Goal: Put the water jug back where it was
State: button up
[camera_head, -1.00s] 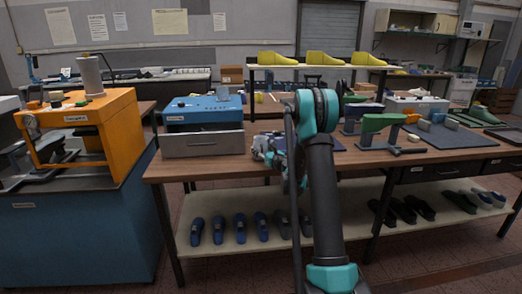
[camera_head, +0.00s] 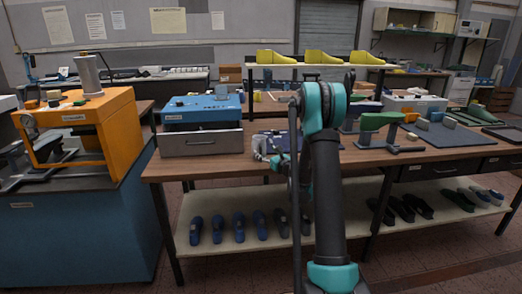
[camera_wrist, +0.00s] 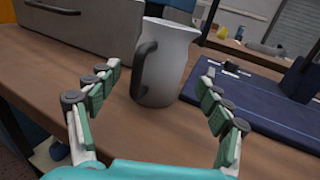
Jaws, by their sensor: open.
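The white water jug (camera_wrist: 172,62) with a dark grey handle stands upright on the brown wooden table in the wrist view. Its handle faces left in the picture. My gripper (camera_wrist: 160,72) is open, with one green-padded finger on each side of the jug's place in the picture. The jug looks just ahead of or between the fingertips, and I see no finger touching it. In the head view my gripper (camera_head: 268,150) is low over the table, partly behind my arm. I cannot make out the jug there.
A grey drawer unit with a blue top (camera_head: 202,140) stands left of my gripper. A dark blue board (camera_wrist: 250,100) lies right of the jug. A raised shelf with yellow lasts (camera_head: 325,57) runs behind. Bare wood (camera_wrist: 40,90) shows at front left.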

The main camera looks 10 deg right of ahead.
jog(key=v, duration=0.6)
jog(key=shift+s, duration=0.1)
jog(key=s+d+r+m+h, duration=0.5)
jog(key=s+m+h, duration=0.1)
jog(key=m, duration=0.6)
jog(key=s+d+r+m+h, duration=0.4)
jog(key=s+d+m+h, duration=0.1)
jog(key=m, duration=0.6)
jog(key=s+a+f+m+g+y, duration=0.1)
jog(key=s+a+f+m+g, duration=0.2)
jog(key=s, duration=0.8)
jog(key=s+a+f+m+g+y, duration=0.1)
jog(key=s+a+f+m+g, duration=0.3)
jog(key=s+f+m, duration=0.4)
jog(key=s+a+f+m+g+y, duration=0.2)
jog(key=s+f+m+g, duration=0.3)
jog(key=s, duration=0.9)
jog(key=shift+s+a+f+m, duration=0.3)
jog(key=shift+a+f+m, duration=0.1)
jog(key=shift+a+m, duration=0.4)
jog(key=shift+a, duration=0.1)
